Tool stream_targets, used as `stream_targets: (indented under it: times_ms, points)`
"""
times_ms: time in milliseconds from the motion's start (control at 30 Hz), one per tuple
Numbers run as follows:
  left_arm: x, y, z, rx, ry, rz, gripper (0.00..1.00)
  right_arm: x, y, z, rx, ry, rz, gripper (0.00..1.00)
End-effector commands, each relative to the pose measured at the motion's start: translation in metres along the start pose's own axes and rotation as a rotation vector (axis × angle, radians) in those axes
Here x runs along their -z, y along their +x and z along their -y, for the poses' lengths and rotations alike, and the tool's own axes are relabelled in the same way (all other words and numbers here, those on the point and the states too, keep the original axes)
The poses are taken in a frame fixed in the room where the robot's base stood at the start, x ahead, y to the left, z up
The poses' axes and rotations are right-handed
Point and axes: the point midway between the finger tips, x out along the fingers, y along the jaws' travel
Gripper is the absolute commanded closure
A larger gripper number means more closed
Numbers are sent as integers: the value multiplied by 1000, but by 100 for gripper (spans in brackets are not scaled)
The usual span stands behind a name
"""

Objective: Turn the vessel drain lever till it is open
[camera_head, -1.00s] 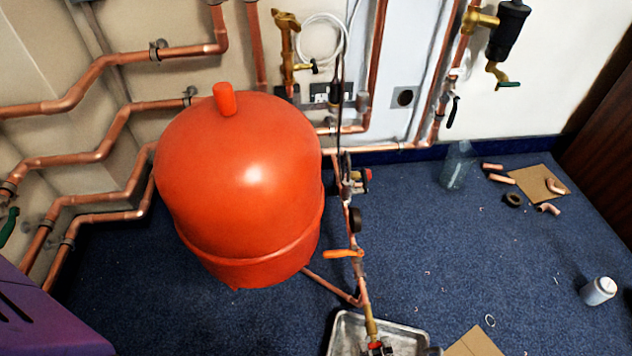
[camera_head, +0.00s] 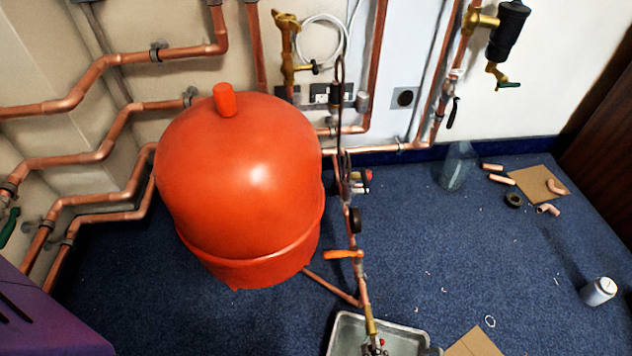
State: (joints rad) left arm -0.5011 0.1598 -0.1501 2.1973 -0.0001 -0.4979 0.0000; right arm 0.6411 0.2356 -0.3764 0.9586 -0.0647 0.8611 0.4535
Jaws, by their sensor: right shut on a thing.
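The orange-red vessel (camera_head: 240,190) stands on the blue carpet left of centre. A copper pipe runs from its base to an upright pipe line on its right. At the lower end of this line is a brass drain fitting (camera_head: 370,325), above a metal tray (camera_head: 338,335). A small red piece, apparently the drain lever, shows at the bottom edge beside dark gripper parts. My right gripper (camera_head: 376,349) is there, shut on it and mostly cut off by the frame. The lever's exact angle cannot be told. My left gripper is not in view.
An orange lever (camera_head: 343,254) sits higher on the same pipe line. Cardboard (camera_head: 474,343) lies right of the tray. A clear bottle (camera_head: 456,167), pipe offcuts (camera_head: 499,179) and a white can (camera_head: 598,291) stand or lie on the right. The carpet between is mostly clear.

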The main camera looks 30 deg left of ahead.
Motion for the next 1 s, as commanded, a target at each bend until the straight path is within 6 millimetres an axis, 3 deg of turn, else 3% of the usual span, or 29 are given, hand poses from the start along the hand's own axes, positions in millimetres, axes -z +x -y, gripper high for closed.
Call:
stream_targets:
  times_ms: [500,1000]
  points:
    - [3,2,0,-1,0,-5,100,0,-1,0,-1,-322,0,100]
    - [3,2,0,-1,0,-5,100,0,-1,0,0,-379,0,100]
